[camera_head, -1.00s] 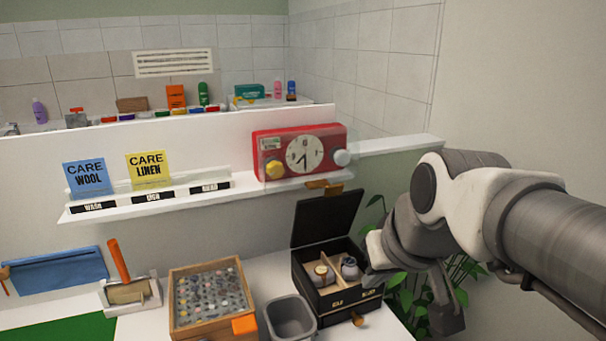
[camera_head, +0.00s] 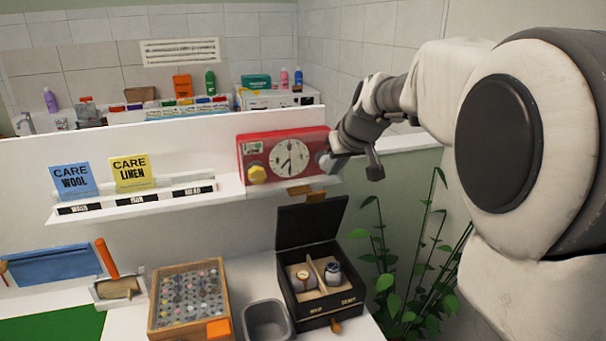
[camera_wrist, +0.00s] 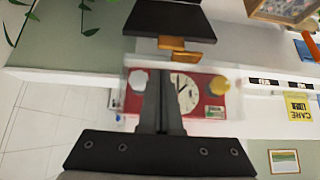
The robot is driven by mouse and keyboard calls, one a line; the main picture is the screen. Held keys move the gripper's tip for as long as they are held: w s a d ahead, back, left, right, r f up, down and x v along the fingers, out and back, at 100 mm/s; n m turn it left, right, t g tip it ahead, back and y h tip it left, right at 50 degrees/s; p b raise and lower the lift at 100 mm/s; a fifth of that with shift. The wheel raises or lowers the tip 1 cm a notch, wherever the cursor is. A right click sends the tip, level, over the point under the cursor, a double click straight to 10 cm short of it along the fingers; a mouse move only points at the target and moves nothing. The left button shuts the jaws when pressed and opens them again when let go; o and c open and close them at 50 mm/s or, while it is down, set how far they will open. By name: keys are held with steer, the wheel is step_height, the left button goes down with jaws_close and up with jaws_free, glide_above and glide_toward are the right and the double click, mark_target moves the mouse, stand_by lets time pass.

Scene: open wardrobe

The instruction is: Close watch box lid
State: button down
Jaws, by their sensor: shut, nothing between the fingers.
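The black watch box (camera_head: 318,318) stands on the white counter. Its lid (camera_head: 312,222) is open, standing up at the back. Two watches on pillows (camera_head: 303,278) sit in its divided inside. Brass-coloured tabs (camera_head: 315,197) show at the lid's top edge. My gripper (camera_head: 372,168) is above and to the right of the lid, in front of the red clock's right end, not touching the box. In the upside-down wrist view, my gripper (camera_wrist: 159,72) is shut and empty, with the dark lid (camera_wrist: 168,17) and orange tabs (camera_wrist: 180,47) beyond its fingertips.
The red clock (camera_head: 283,157) stands on the white shelf (camera_head: 232,188) behind the lid. A grey bin (camera_head: 268,320) and a wooden tray of small items (camera_head: 190,295) are left of the box. A plant (camera_head: 400,265) is on the right.

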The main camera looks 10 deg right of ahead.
mark_target(323, 191)
steer(key=x, duration=0.9)
steer(key=shift+w+a+f+p, duration=0.15)
steer(key=shift+w+f+p, duration=0.1)
steer(key=shift+p, duration=0.15)
steer(key=shift+f+b, duration=0.2)
steer(key=shift+b, duration=0.25)
